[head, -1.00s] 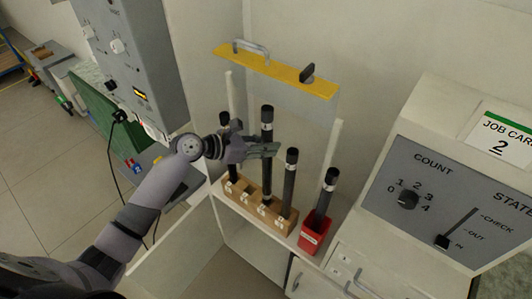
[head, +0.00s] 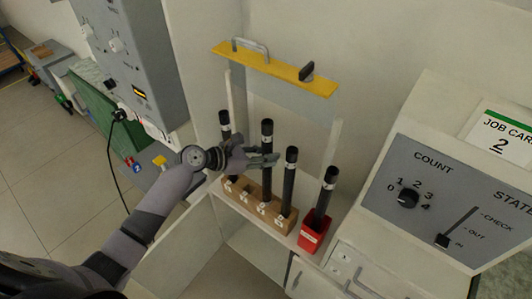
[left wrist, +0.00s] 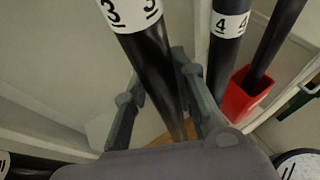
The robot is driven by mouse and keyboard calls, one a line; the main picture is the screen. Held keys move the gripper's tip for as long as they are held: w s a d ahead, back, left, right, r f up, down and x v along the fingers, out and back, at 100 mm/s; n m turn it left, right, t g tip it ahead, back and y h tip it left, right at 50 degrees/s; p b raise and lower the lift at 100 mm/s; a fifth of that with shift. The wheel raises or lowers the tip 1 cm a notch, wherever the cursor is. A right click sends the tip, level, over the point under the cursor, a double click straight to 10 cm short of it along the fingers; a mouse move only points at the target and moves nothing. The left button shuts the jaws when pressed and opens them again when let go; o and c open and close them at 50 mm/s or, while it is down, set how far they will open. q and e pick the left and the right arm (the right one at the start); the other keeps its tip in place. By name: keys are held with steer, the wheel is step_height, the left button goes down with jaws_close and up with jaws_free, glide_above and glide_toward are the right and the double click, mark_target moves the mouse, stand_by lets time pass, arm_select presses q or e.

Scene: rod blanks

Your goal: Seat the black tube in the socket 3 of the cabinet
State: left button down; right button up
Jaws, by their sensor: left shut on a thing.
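The black tube (head: 267,142), with a white band marked 3 in the left wrist view (left wrist: 158,65), stands upright. My left gripper (head: 268,161) is shut on it around its middle. Its lower end meets the wooden block (head: 290,226) in the cabinet at socket 3; how deep it sits is hidden. Its top stands higher than the line of its neighbours' tops. Another black tube (head: 225,125) stands in socket 1, and one marked 4 (head: 289,180) stands in socket 4. Socket 2 (head: 246,190) looks empty. My right gripper is not in view.
A red holder (head: 313,232) with a black tube (head: 326,190) stands right of the block. A yellow bar (head: 280,70) with a handle tops a clear panel behind the tubes. A grey control box (head: 140,60) hangs left; a panel with a knob (head: 408,198) is right.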

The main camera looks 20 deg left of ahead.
arm_select(q)
steer(key=c, duration=1.3)
jaws_free()
steer(key=shift+c, duration=0.2)
steer(key=shift+r, duration=0.15)
steer(key=r+b+v, duration=0.1)
steer(key=v, duration=1.1)
steer(key=shift+b, duration=0.35)
